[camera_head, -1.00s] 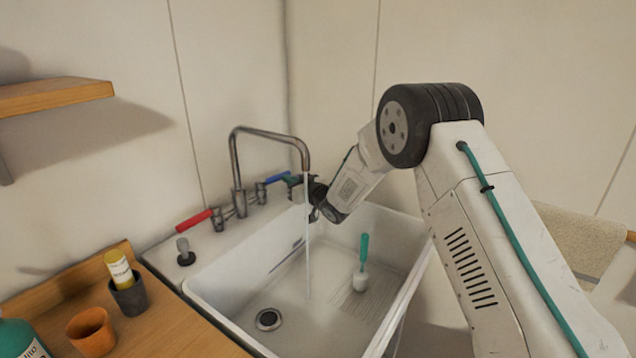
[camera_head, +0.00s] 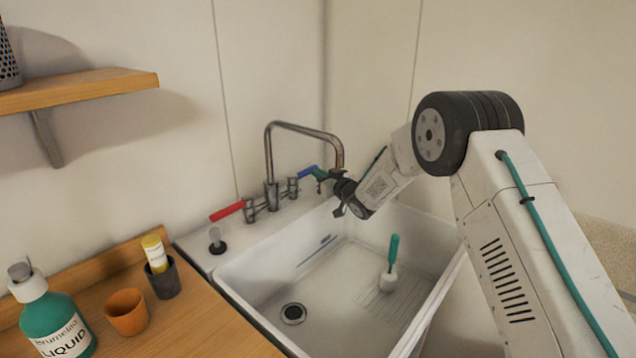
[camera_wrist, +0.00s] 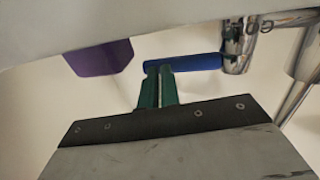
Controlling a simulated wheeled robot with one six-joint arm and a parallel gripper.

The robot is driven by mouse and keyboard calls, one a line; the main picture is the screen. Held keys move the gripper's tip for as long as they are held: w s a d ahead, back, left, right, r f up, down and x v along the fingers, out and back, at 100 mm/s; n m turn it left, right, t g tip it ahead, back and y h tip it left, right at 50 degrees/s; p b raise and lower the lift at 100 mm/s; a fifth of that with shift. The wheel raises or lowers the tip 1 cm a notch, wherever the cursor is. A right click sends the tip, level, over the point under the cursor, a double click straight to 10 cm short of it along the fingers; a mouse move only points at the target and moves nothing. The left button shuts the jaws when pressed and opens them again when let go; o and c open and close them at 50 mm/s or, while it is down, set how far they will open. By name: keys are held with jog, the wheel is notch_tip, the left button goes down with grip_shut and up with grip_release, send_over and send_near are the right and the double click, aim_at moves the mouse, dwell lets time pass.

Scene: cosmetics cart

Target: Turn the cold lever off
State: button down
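The blue cold lever (camera_head: 307,171) sits on the right valve of the sink tap (camera_head: 270,165), pointing right. No water runs from the spout. My gripper (camera_head: 321,174) is at the lever's free end in the head view. In the wrist view, the green fingertips of my gripper (camera_wrist: 158,68) are close together, with a narrow gap, and overlap the left end of the blue lever (camera_wrist: 195,63). I see nothing held between them; whether they touch the lever is unclear. The red lever (camera_head: 227,212) on the left valve points left.
The white sink (camera_head: 340,290) lies below, with a green-handled brush (camera_head: 393,253) inside. A wooden counter (camera_head: 200,320) at left bears a green bottle (camera_head: 58,320), an orange cup (camera_head: 126,312) and a dark cup (camera_head: 163,280). A purple object (camera_wrist: 100,60) shows in the wrist view.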

jog(key=shift+r, duration=0.15)
jog(key=shift+s+d, duration=0.2)
jog(key=shift+s, duration=0.1)
jog(key=w+d+v, duration=0.2)
jog(key=v, duration=1)
jog(key=s+d+r+m+g+h, duration=0.3)
jog(key=s+d+r+m+h, duration=0.2)
jog(key=s+d+r+h, duration=0.75)
jog(key=s+d+m+g, duration=0.1)
jog(key=s+g, duration=0.4)
jog(key=s, duration=1.6)
jog(key=s+d+m+g+y, duration=0.1)
jog(key=s+d+g, duration=0.3)
jog(key=s, duration=1.8)
jog(key=shift+s+d+r+m+g, duration=0.2)
jog(key=shift+s+r+m+g, duration=0.05)
jog(key=shift+r+m+g, duration=0.15)
jog(key=shift+y, duration=0.25)
